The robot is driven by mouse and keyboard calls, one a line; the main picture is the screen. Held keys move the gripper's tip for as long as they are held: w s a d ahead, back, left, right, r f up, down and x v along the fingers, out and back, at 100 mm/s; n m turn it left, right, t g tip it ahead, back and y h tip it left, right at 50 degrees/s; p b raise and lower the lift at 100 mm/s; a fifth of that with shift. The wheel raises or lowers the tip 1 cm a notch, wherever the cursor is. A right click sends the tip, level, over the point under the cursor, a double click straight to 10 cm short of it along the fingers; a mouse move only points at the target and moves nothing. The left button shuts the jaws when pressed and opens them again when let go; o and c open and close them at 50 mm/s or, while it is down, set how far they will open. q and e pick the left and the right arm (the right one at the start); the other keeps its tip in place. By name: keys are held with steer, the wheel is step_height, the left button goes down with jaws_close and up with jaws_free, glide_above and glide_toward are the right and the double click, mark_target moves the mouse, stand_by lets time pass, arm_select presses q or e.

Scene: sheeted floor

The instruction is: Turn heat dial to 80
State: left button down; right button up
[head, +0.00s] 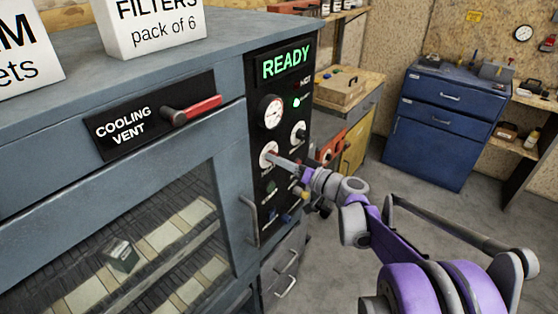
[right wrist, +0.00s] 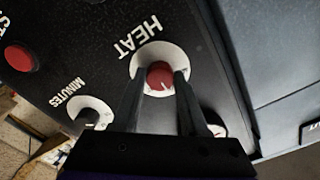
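The heat dial (right wrist: 160,77) is a red knob on a white disc, under the word HEAT in the right wrist view. In the head view its white disc (head: 268,155) shows on the oven's black control panel (head: 281,100). My right gripper (head: 283,163) reaches the dial from the right. In the right wrist view its two dark fingers (right wrist: 160,80) stand on either side of the red knob, tips close to its sides. I cannot tell whether they press on it. The scale numbers are too small to read. My left gripper is not in view.
A gauge (head: 270,112) and another dial (head: 298,132) sit above the heat dial. The minutes dial (right wrist: 92,112) and a red button (right wrist: 20,56) are nearby. A lit READY sign (head: 286,63), red-handled cooling vent lever (head: 192,110) and oven door handle (head: 250,220) surround the panel.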

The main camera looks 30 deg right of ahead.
jaws_close()
steer(key=shift+m, duration=0.4)
steer(key=m, duration=1.1)
stand_by(0.4)
steer(key=o, duration=0.6)
jaws_free()
steer(key=shift+c, duration=0.2)
